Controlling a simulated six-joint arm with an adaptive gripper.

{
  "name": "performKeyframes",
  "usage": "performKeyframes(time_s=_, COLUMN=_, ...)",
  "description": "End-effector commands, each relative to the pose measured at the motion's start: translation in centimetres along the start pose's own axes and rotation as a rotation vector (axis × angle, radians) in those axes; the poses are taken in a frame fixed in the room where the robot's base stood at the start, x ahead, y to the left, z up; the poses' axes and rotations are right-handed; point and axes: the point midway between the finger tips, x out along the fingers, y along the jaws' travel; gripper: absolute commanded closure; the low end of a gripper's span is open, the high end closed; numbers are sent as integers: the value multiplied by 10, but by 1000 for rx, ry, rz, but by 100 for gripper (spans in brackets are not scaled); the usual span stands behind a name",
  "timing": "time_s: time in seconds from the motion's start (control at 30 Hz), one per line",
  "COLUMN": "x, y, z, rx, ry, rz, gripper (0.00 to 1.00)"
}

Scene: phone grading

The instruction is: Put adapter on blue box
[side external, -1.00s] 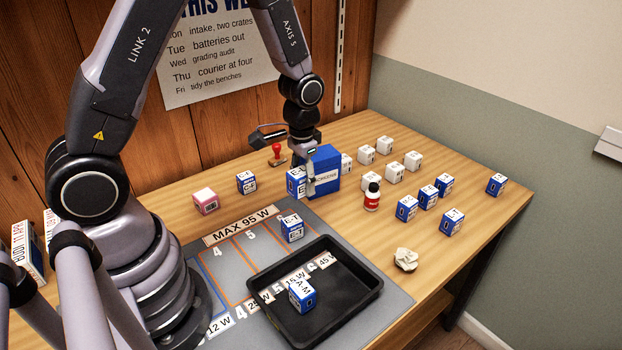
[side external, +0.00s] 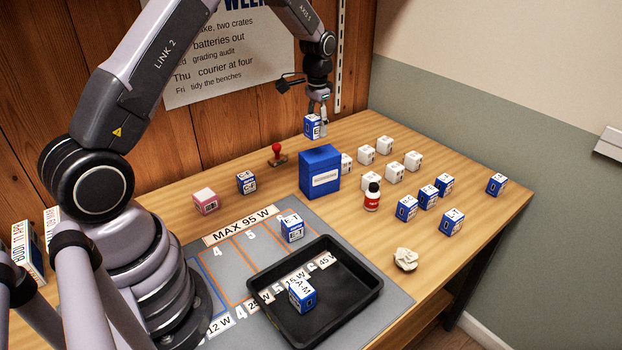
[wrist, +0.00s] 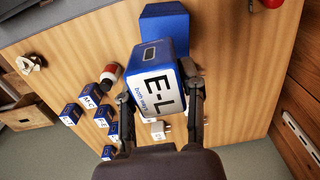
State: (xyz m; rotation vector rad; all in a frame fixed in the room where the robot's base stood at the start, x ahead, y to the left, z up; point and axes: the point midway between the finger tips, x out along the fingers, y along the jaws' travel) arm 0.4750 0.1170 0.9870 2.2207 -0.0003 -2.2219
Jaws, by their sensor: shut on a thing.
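My gripper (side external: 319,116) is shut on a blue-and-white adapter cube (side external: 312,127), held up in the air above and behind the blue box. In the wrist view the adapter (wrist: 158,92) shows the label E-L between the fingers of my gripper (wrist: 157,84). The blue box (side external: 320,168) stands on the bench with a white label on its front. It also shows in the wrist view (wrist: 163,20), partly hidden behind the adapter. The adapter looks apart from the box.
A red stamp (side external: 277,154) stands left of the box, a red bottle (side external: 372,197) and several white cubes (side external: 394,173) right. More blue-and-white cubes (side external: 428,197) stand farther right. A black tray (side external: 350,300) and crumpled paper (side external: 405,260) are in front.

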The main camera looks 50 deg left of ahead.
Motion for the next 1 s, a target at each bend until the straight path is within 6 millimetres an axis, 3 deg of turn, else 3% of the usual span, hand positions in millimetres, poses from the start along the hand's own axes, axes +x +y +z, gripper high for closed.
performKeyframes(time_s=0.1, x=16, y=-3, z=-12, rx=0, ry=0, rz=0, gripper=92)
performKeyframes(time_s=0.33, x=29, y=-5, z=-23, rx=0, ry=0, rz=0, gripper=92)
performKeyframes(time_s=0.53, x=57, y=-5, z=-22, rx=0, ry=0, rz=0, gripper=92)
performKeyframes(time_s=0.9, x=61, y=-5, z=-22, rx=0, ry=2, rz=-1, gripper=92)
performKeyframes(time_s=0.93, x=61, y=-5, z=-22, rx=0, ry=2, rz=-1, gripper=59)
performKeyframes(time_s=1.0, x=61, y=-5, z=-22, rx=0, ry=2, rz=-1, gripper=50)
